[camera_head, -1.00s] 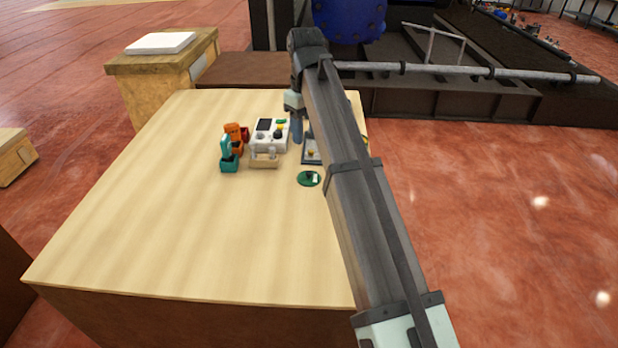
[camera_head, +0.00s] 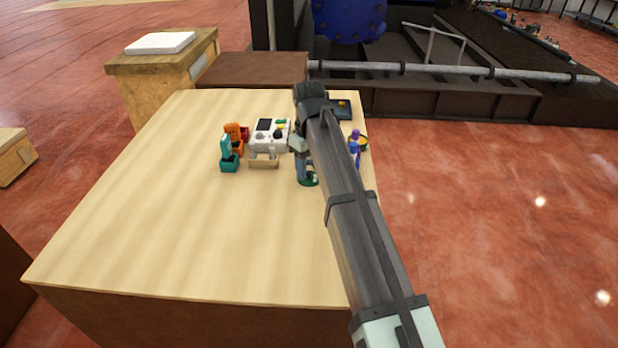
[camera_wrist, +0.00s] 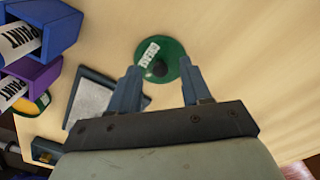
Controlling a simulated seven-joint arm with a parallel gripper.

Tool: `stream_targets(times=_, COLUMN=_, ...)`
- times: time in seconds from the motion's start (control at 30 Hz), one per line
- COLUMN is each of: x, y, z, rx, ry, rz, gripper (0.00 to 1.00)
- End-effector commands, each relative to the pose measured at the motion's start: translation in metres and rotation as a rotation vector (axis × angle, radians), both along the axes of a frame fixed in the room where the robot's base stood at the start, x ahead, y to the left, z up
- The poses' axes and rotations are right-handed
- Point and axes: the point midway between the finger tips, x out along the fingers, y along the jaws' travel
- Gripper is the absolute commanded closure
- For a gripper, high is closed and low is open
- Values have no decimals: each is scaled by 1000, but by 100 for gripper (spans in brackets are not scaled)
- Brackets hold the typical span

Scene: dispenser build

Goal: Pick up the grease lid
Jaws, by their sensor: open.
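The grease lid is a round green disc with a dark knob and a white label. It lies on the wooden table, and its edge shows under my gripper in the head view (camera_head: 309,181). In the wrist view the grease lid (camera_wrist: 172,52) is beyond and between my fingertips. My gripper (camera_wrist: 159,76) is open, with its two blue-grey fingers apart on either side of the lid's near part. Nothing is held between them. In the head view my gripper (camera_head: 304,176) is just above or at the lid; the exact gap cannot be told.
A flat dark-framed tray (camera_wrist: 78,97) lies close left of the lid in the wrist view, beside blue (camera_wrist: 50,28) and purple (camera_wrist: 35,80) labelled holders. A white device (camera_head: 270,134), a teal holder (camera_head: 229,155) and an orange one (camera_head: 236,136) stand left. The table's front (camera_head: 200,245) is clear.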

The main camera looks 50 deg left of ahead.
Motion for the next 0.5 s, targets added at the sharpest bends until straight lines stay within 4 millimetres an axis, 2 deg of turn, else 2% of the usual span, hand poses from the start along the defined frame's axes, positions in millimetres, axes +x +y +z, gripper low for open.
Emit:
stream_targets(times=0.1, x=0, y=0, z=-8, rx=1, ry=0, rz=0, gripper=52)
stream_targets(times=0.3, x=0, y=0, z=-8, rx=1, ry=-1, rz=0, gripper=52)
stream_targets(times=0.5, x=0, y=0, z=-8, rx=1, ry=0, rz=0, gripper=71)
